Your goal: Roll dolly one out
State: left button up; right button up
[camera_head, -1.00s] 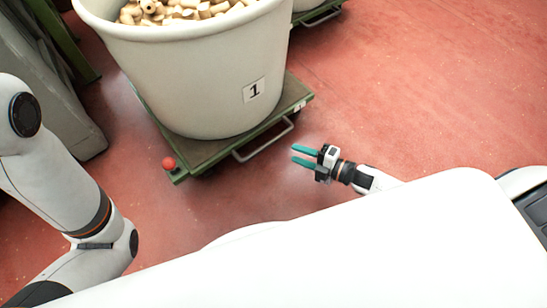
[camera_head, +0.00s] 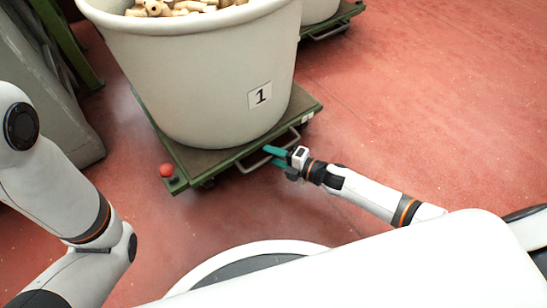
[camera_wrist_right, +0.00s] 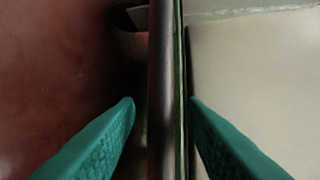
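Dolly one (camera_head: 200,162), a low green platform, carries a large cream tub (camera_head: 215,95) marked 1 and filled with cork stoppers (camera_head: 180,7). A grey bar handle (camera_head: 246,167) sticks out from its near edge. My right gripper (camera_head: 272,156) is at this handle with teal fingers apart. In the right wrist view, the bar (camera_wrist_right: 160,90) runs between the two open fingertips, with a gap on the left finger's side. My left arm shows at the left; its gripper is out of view.
A red knob (camera_head: 167,170) stands at the dolly's near left corner. Another tub on a green dolly (camera_head: 335,20) is behind. Grey equipment (camera_head: 60,110) stands to the left. The red floor (camera_head: 430,110) is clear on the right and in front.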

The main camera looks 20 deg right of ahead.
jog(key=shift+w+a, duration=0.1)
grip_shut()
jog(key=shift+s+d+f+p, duration=0.1)
jog(key=shift+s+d+p, duration=0.15)
jog(key=shift+s+p, duration=0.65)
jog(key=shift+c, duration=1.5)
grip_release()
jog(key=shift+s, duration=0.2)
jog(key=o, duration=0.3)
jog(key=shift+d, duration=0.15)
